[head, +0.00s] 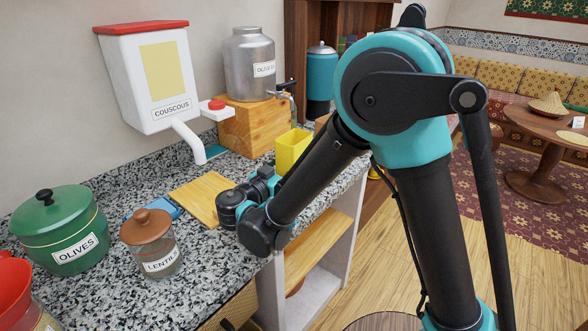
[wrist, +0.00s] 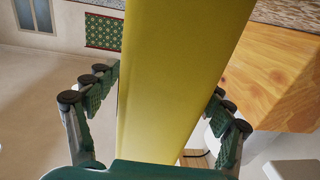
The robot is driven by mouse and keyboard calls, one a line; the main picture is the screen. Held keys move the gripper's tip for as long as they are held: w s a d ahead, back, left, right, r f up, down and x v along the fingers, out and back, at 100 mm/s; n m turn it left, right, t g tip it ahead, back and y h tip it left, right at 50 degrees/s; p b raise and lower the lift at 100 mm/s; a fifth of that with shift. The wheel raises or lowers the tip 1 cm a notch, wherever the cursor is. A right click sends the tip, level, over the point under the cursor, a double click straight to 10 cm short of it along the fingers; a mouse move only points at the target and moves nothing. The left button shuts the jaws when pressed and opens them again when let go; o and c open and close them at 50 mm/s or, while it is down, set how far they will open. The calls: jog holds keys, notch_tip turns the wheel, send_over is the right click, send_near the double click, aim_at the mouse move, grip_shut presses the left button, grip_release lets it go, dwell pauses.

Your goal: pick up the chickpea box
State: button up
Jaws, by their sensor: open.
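A yellow box (head: 292,150) stands on the granite counter in front of the wooden block. I see no label on it, so I cannot confirm that it is the chickpea box. In the wrist view the yellow box (wrist: 180,75) fills the middle, between my fingers. My gripper (wrist: 163,80) is open, with one finger on each side of the box. A gap shows on the left; on the right I cannot tell whether the finger touches. In the head view my gripper (head: 272,182) is at the box's near side, and its fingertips are hard to make out.
A steel canister (head: 250,65) with a tap stands on a wooden block (head: 245,125) behind the box. A couscous dispenser (head: 150,75) hangs on the wall. A cutting board (head: 200,195), lentil jar (head: 150,245) and green olives pot (head: 62,225) stand on the counter (head: 110,290).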

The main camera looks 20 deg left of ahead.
jog(key=c, duration=1.7)
jog(key=shift+r, duration=0.1)
jog(key=shift+c, duration=0.3)
notch_tip(320, 180, up, 20)
